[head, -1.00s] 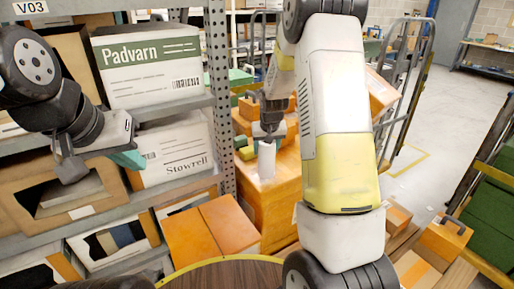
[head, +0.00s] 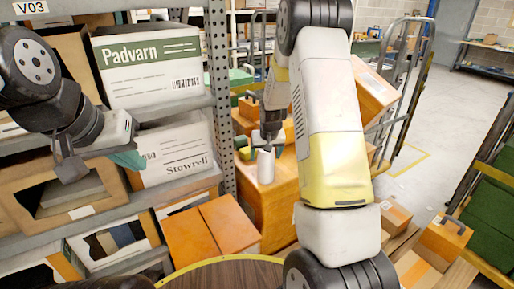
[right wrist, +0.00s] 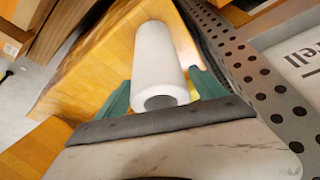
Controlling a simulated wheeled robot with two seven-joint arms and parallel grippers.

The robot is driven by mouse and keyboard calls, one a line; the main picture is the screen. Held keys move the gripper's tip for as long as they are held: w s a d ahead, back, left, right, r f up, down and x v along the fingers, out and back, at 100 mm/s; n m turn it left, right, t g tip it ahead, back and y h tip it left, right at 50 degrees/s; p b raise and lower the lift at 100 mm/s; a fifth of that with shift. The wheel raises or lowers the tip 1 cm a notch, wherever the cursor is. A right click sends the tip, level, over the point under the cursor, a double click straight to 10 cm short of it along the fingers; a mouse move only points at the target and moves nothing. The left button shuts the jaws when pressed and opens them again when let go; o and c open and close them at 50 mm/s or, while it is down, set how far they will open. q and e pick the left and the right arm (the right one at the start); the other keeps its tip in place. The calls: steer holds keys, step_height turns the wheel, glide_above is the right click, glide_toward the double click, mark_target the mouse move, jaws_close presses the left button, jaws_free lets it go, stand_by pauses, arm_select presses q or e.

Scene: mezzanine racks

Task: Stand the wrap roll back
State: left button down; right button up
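The wrap roll (head: 266,168) is a white cylinder standing upright on an orange-brown box (head: 275,205) in the head view. In the right wrist view the roll (right wrist: 158,58) shows its hollow near end between the green fingers. My right gripper (head: 262,150) is at the roll's upper end with its fingers apart on either side. There seems to be a gap beside the roll, so it looks open. My left gripper (head: 122,160) is in front of the shelf at the left, away from the roll; its finger opening is not clear.
The rack at left holds a Padvarn box (head: 150,68) and a Stowrell box (head: 178,150), with a perforated upright (head: 220,95) close left of the roll. An orange carton (head: 212,228) stands in front. A cage trolley (head: 405,90) and free floor (head: 420,125) are at right.

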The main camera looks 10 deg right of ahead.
steer(key=s+a+r+y, duration=0.2)
steer(key=s+a+r, duration=0.1)
steer(key=s+r, duration=1.8)
steer(key=s+a+r, duration=0.1)
steer(key=s+r, duration=0.1)
steer(key=s, duration=0.4)
steer(key=s+a+r+n+t, duration=0.1)
steer(key=s+r, duration=0.1)
steer(key=s, duration=0.5)
steer(key=shift+s+r+t, duration=0.2)
steer(key=shift+r+t, duration=0.1)
steer(key=shift+r, duration=0.1)
steer(key=shift+c, duration=0.4)
